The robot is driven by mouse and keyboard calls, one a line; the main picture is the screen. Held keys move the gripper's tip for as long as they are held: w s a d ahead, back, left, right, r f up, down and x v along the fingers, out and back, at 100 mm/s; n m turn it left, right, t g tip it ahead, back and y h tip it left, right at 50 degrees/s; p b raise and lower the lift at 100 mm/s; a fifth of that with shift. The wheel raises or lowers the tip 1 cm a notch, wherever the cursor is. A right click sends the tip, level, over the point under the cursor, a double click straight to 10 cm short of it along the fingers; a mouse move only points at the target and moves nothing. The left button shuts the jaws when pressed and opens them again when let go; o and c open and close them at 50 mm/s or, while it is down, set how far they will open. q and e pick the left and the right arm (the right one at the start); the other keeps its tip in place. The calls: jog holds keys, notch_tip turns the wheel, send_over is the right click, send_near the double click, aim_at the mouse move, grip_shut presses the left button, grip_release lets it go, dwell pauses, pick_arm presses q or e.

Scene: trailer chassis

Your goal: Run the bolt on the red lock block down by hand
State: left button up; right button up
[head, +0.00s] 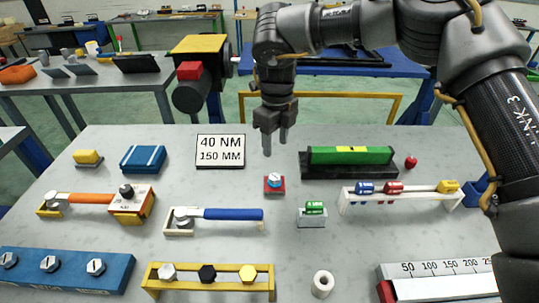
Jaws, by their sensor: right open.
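The red lock block (274,190) sits on the grey table near the middle, behind the blue-handled wrench. A bolt (274,180) with a pale, bluish head stands on top of it. My right gripper (275,148) points down above and slightly behind the block. Its fingers are apart with nothing between them, and they do not touch the bolt. How far the bolt is seated in the block is too small to tell. My left gripper is not in view.
A 40 NM / 150 MM sign (220,151) stands behind left and a green level (348,156) behind right. A blue-handled wrench (232,214) lies in front left, a small green-topped block (312,213) in front right. A rack with coloured pieces (400,197) is further right.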

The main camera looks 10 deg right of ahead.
send_over(276, 177)
jog(key=f, duration=0.4)
jog(key=f+p, duration=0.1)
jog(key=f, duration=0.1)
jog(key=shift+w, duration=0.25)
jog(key=shift+s+f, duration=0.25)
jog(key=shift+f, duration=0.9)
jog(key=shift+s+f, duration=0.2)
jog(key=shift+f, duration=0.15)
jog(key=shift+w+f+p, duration=0.25)
jog(key=shift+f+p, duration=0.05)
jog(key=shift+f, duration=0.4)
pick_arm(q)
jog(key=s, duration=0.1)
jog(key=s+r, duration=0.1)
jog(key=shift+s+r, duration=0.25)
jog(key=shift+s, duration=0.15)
pick_arm(e)
jog(key=shift+s+r, duration=0.1)
